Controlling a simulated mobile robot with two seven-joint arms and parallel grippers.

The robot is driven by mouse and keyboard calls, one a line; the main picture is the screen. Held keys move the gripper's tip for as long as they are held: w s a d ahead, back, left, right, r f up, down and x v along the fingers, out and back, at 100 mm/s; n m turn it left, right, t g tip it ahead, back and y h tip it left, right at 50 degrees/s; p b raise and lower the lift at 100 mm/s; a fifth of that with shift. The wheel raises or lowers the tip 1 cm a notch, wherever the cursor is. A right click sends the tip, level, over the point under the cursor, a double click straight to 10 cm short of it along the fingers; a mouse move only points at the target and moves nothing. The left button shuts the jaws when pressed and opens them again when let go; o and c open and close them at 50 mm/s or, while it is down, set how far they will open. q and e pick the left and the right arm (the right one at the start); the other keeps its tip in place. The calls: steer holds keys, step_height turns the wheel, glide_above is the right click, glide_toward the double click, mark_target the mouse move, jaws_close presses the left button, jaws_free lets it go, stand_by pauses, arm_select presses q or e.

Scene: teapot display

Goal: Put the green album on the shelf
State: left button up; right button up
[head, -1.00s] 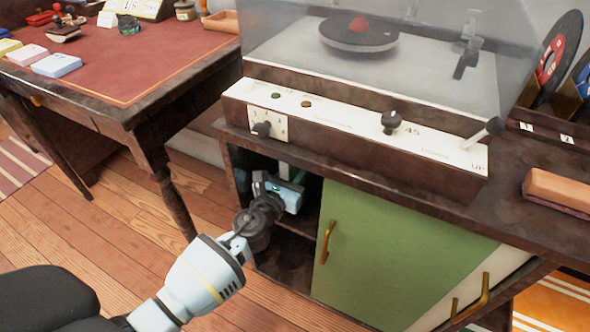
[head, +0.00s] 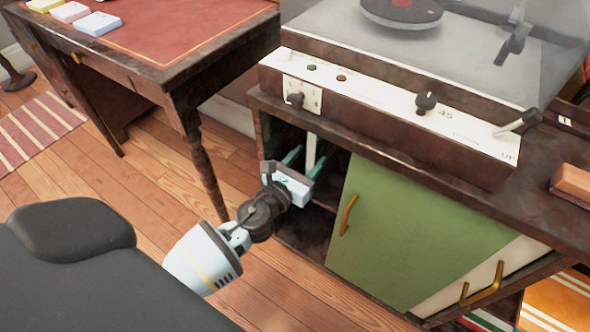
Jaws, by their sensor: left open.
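My left gripper (head: 305,156) is open at the mouth of the dark open compartment on the left of the cabinet. Its two greenish fingers point into the compartment. A pale upright strip (head: 311,148) shows between or just behind the fingers; I cannot tell whether it is an album edge or part of the cabinet, and the fingers are not shut on it. No green album can be made out for sure; the compartment is dark and partly hidden by the gripper. A shelf board (head: 325,205) shows inside the compartment. My right gripper is not in view.
A green cabinet door (head: 415,235) with a brass handle (head: 348,215) closes off the middle. A record player (head: 400,120) stands on top. A red-topped desk (head: 180,35) is at the upper left. Bare wooden floor (head: 150,190) lies between desk and cabinet.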

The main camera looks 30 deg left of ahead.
arm_select(q)
steer(key=s, duration=0.4)
steer(key=shift+a, duration=0.1)
steer(key=shift+s, duration=0.5)
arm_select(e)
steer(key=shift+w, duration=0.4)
arm_select(q)
steer(key=s+f+n+g, duration=0.3)
steer(key=s+f+n, duration=0.55)
steer(key=s, duration=0.25)
steer(key=s+f+n+g, duration=0.4)
steer(key=s+f+n, duration=0.4)
steer(key=s, duration=0.4)
steer(key=s+d+n+g, duration=0.1)
steer(key=s+n+g, duration=0.2)
steer(key=s+n, duration=0.6)
steer(key=s+d+n+g+h, duration=0.1)
steer(key=s+n+g, duration=0.2)
steer(key=s+n, duration=0.6)
steer(key=s, duration=0.6)
steer(key=shift+s+d+f, duration=0.3)
steer(key=shift+s+d, duration=0.05)
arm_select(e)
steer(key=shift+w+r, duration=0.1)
